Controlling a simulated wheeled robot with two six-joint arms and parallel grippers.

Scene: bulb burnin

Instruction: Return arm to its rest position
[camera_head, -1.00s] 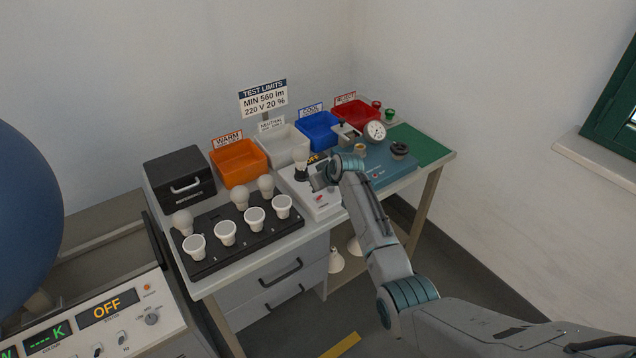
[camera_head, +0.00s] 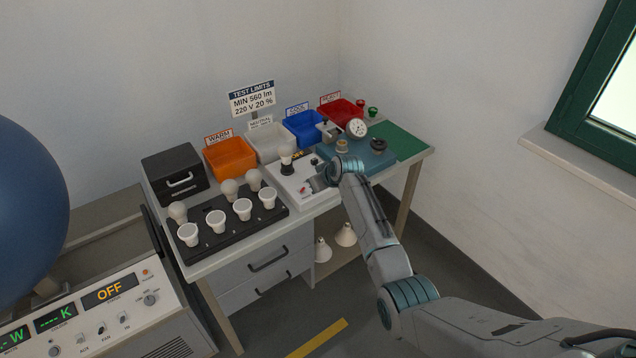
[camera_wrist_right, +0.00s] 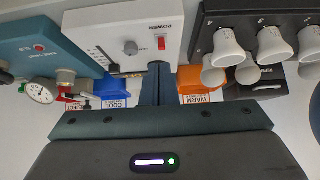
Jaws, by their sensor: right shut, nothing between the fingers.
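My right arm (camera_head: 375,235) comes in from the lower right and reaches over the bench in the head view. My right gripper (camera_head: 308,187) is at the white power box (camera_head: 318,198), near its red switch (camera_head: 303,190). In the right wrist view the fingers (camera_wrist_right: 157,82) are shut with nothing between them. They point toward the box's front, where the switch (camera_wrist_right: 161,43) shows a little beyond the tips. I cannot tell whether they touch the box. My left gripper is not in view.
A bulb (camera_head: 286,156) stands in the box's socket. A black tray (camera_head: 235,233) with several bulbs lies left; orange (camera_head: 230,160), white, blue and red bins line the back. A teal unit with a gauge (camera_head: 357,128) stands right. A control console (camera_head: 110,320) is at lower left.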

